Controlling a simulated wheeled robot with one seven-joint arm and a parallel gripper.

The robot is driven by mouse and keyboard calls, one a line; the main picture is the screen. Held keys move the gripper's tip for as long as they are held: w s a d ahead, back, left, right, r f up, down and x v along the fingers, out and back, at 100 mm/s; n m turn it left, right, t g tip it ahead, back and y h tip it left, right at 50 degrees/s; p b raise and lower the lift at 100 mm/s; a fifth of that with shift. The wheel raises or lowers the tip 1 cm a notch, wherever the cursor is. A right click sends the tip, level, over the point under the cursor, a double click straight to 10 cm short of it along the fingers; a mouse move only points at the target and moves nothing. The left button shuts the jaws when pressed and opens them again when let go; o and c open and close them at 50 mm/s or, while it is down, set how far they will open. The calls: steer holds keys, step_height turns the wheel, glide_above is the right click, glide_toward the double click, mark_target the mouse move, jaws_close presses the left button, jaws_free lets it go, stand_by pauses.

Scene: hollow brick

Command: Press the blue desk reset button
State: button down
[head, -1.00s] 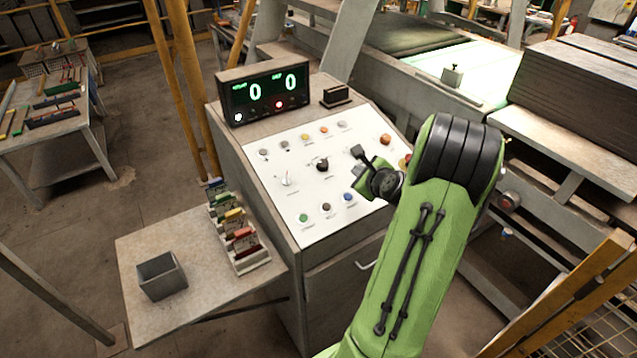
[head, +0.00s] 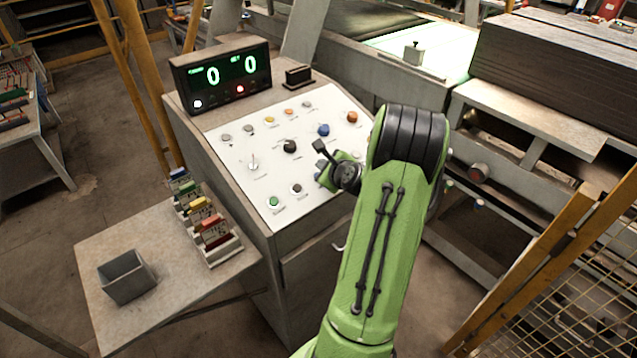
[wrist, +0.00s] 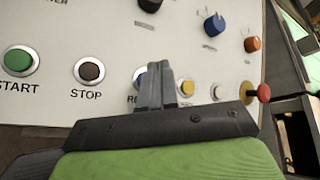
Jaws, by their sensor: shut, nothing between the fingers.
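The blue reset button (wrist: 138,74) shows as a thin blue edge in a pale ring in the wrist view, with a label beginning "RE" below it. My gripper (wrist: 155,68) is shut, its fingertips pressed together and empty. The fingers cover most of the button, and I cannot tell whether they touch it.
Beside the fingers are the brown-black stop button (wrist: 90,71) and a yellow button (wrist: 187,88). A green start button (wrist: 19,61), blue knob (wrist: 214,25), orange knob (wrist: 252,44) and red mushroom button (wrist: 263,92) are also near. A display (head: 222,76) stands behind.

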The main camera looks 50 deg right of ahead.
steer(key=shift+w+f, duration=0.2)
steer(key=shift+f, duration=0.6)
steer(key=shift+f+b, duration=0.1)
steer(key=shift+b, duration=0.2)
stand_by(1.1)
steer(key=shift+w+f, duration=0.1)
steer(key=shift+f, duration=0.15)
steer(key=shift+w+f+b, duration=0.1)
steer(key=shift+f+b, duration=0.3)
steer(key=shift+b, duration=0.05)
stand_by(0.4)
steer(key=shift+s+r+p, duration=0.25)
steer(key=shift+r+p, duration=0.3)
steer(key=shift+r, duration=0.25)
steer(key=r+p, duration=0.1)
steer(key=r, duration=0.1)
steer(key=s+r+p, duration=0.1)
steer(key=r+p, duration=0.1)
steer(key=r, duration=0.1)
steer(key=shift+s+a, duration=0.15)
